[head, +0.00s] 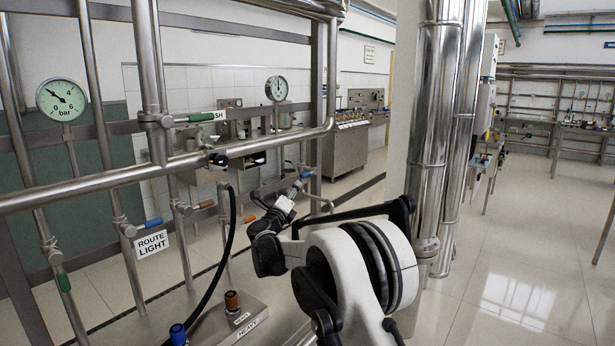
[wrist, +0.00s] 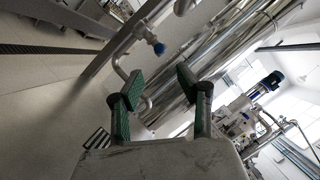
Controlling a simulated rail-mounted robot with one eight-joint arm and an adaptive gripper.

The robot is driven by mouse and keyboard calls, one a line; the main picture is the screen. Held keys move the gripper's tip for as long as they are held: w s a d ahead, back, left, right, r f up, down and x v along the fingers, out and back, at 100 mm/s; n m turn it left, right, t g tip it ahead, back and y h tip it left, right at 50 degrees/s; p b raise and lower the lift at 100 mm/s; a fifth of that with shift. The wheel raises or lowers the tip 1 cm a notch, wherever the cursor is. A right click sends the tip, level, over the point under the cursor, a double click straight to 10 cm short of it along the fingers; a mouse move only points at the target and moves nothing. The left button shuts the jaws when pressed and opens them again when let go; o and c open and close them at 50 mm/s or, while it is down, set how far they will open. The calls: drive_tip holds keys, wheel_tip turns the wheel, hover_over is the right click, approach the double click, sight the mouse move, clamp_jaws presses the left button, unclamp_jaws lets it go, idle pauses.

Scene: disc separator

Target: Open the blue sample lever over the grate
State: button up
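A small blue lever (head: 307,174) sits on a thin steel pipe, just beyond my gripper (head: 298,187) in the head view. In the wrist view the blue lever (wrist: 158,48) appears end-on, on a pipe fitting ahead of my fingers. A bent steel spout (wrist: 122,68) runs from that pipe. My gripper (wrist: 160,84) is open, its two green-padded fingers apart with nothing between them. The lever is apart from the fingertips. A small black-and-white striped patch (wrist: 97,138) shows at the lower left; I cannot tell whether it is the grate.
Another blue lever (head: 153,222) is above the ROUTE LIGHT sign (head: 151,243). Orange (head: 205,204) and green (head: 201,117) levers are on the pipe frame. A black hose (head: 229,235) hangs at left. Thick steel pipes (head: 437,130) stand right of my arm. Floor at right is clear.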

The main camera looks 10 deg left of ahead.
sight(305, 175)
drive_tip(key=x, duration=1.1)
drive_tip(key=shift+w, duration=0.25)
clamp_jaws()
